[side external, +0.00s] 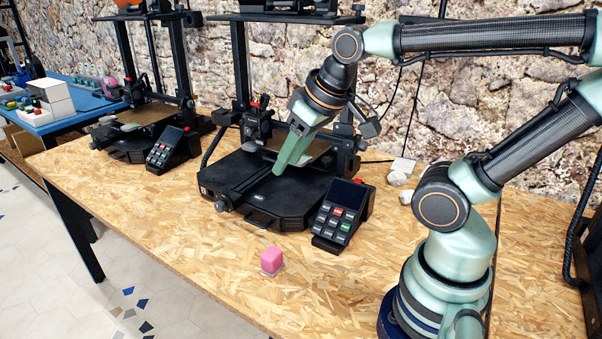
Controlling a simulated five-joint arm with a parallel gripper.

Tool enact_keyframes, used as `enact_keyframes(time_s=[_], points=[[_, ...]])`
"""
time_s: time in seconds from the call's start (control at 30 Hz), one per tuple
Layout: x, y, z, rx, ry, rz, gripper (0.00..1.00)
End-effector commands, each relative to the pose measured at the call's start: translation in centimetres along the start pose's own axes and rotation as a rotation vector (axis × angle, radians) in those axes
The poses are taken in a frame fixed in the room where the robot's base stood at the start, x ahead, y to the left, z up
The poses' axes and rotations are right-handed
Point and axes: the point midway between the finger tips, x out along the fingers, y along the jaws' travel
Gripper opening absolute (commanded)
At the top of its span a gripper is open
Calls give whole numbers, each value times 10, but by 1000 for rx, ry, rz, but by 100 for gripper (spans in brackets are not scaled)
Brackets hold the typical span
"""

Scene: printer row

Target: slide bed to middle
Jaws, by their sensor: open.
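The near 3D printer stands mid-table, with a black base (223,181) and an upright frame. Its bed (318,147) is a brownish plate that shows toward the back of the base, under the frame, partly hidden by my gripper. The front part of the base and its dark rail are uncovered. My gripper (280,170) points down over the base, just in front of the bed, with its green fingers open. I see nothing between the fingers. I cannot tell whether they touch the bed.
A control box (342,214) with a screen and keys stands right of the printer. A second printer (150,120) stands at the left. Pale stones (399,177) lie behind the control box. The table's front is mostly clear.

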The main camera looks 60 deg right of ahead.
Motion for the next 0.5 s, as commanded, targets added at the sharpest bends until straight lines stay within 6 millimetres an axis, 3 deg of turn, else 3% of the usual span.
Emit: enact_keyframes(time_s=[0.27,0.5], points=[[-5,22,-61,486,-74,51,44],[10,54,-120,1027,-130,135,44]])
